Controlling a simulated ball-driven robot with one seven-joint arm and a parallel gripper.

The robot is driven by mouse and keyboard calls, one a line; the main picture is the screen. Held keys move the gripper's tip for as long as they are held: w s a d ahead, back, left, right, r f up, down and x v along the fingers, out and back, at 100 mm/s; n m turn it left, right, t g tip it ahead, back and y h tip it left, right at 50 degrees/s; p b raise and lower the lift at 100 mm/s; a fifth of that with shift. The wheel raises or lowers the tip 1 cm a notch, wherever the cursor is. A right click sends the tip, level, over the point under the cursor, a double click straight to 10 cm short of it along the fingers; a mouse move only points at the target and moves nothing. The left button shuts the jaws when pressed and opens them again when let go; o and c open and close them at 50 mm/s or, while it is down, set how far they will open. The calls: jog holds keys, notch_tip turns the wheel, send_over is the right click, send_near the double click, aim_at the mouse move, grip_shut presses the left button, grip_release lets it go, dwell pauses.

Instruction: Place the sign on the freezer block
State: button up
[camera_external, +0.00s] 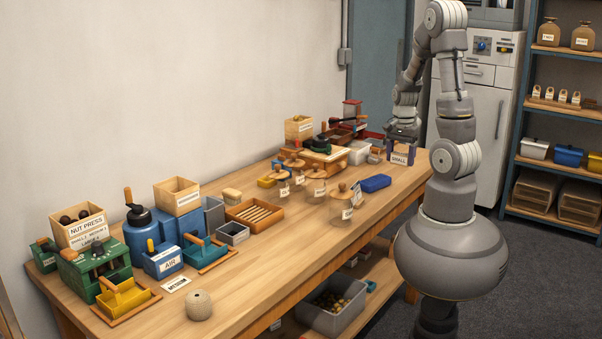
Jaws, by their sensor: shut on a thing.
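A small white sign reading "SMALL" (399,159) is at the far right end of the workbench, between the fingers of my gripper (400,153). My gripper points down and is shut on this sign. Whether the sign touches the bench top cannot be told. A flat blue block (376,183), which looks like the freezer block, lies on the bench to the left of and nearer than my gripper. Its top is bare. Another white sign reading "MEDIUM" (177,284) lies flat near the bench's front left.
Glass jars with wooden lids (342,207) stand left of the blue block. A light grey bin (358,153) and a red-framed device (352,110) are behind it. The wooden bench (290,250) is clear along its front middle. A white fridge (487,130) stands behind.

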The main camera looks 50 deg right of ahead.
notch_tip(320, 180, down, 6)
jog(key=b, duration=0.3)
send_over(376, 178)
jog(key=shift+s+a+f, duration=0.1)
jog(key=shift+s+f, duration=0.05)
jog(key=shift+f, duration=0.7)
jog(key=shift+f+b, duration=0.9)
jog(key=shift+f, duration=0.85)
jog(key=shift+f, duration=0.15)
jog(key=o, duration=1)
